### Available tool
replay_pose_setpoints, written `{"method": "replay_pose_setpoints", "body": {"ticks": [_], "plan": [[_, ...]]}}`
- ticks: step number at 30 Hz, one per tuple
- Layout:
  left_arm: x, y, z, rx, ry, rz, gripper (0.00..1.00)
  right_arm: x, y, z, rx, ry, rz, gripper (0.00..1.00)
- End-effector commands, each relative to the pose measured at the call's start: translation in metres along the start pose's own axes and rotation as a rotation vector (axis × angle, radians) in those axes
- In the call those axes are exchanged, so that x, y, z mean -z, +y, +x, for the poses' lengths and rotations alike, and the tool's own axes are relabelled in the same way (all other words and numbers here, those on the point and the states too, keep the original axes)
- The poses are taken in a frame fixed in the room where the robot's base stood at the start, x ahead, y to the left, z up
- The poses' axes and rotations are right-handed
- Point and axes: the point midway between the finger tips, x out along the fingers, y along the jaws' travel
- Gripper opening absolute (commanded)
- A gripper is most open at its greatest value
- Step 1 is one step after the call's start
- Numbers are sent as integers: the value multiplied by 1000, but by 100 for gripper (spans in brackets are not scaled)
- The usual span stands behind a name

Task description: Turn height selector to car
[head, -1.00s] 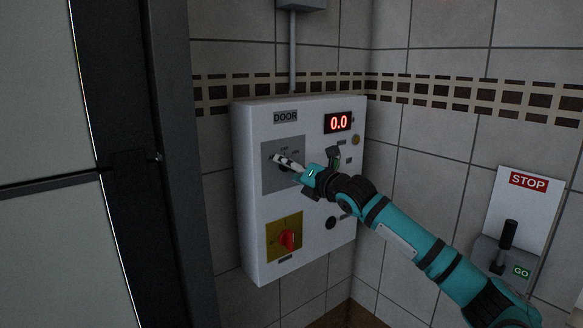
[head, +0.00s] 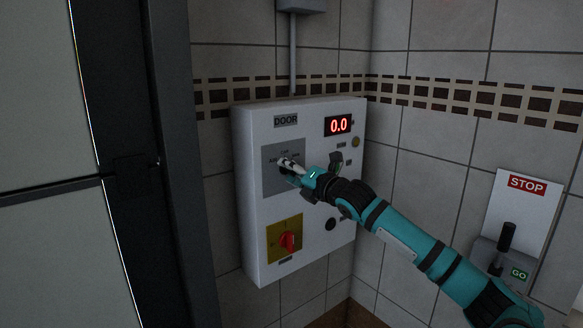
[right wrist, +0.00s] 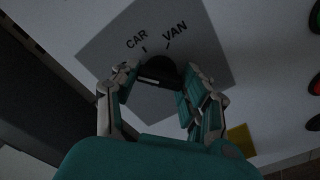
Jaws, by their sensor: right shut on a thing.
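The height selector is a black round knob (right wrist: 160,68) on a grey square plate (head: 271,183) in the upper part of the white door control box (head: 255,235). The words CAR and VAN show above the knob in the right wrist view, with short marks below them. My right gripper (head: 284,164) is at the plate in the head view and hides most of the knob. In the right wrist view its two fingers (right wrist: 160,80) stand on either side of the knob, shut on it. Which mark the knob points at is hard to tell. My left gripper is not in view.
A red rotary switch (head: 289,241) on a yellow plate sits low on the box. A red display (head: 338,124) reads 0.0. A STOP/GO panel (head: 520,205) with a black lever is at right. A dark door frame (head: 180,150) stands close at left.

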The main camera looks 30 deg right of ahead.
Motion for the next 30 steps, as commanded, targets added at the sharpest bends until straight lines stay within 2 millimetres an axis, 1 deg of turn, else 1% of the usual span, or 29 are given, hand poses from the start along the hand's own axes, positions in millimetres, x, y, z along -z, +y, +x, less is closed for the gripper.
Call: {"method": "replay_pose_setpoints", "body": {"ticks": [1,6,18,24,30], "plan": [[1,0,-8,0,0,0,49,-2,2,0,2,1,38,13],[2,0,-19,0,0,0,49,-2,2,0,3,1,191,13],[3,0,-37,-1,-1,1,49,-1,1,0,2,-1,514,13],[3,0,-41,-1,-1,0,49,-1,0,0,1,-1,615,13],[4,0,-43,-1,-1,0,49,-1,0,0,1,-2,668,13]]}}
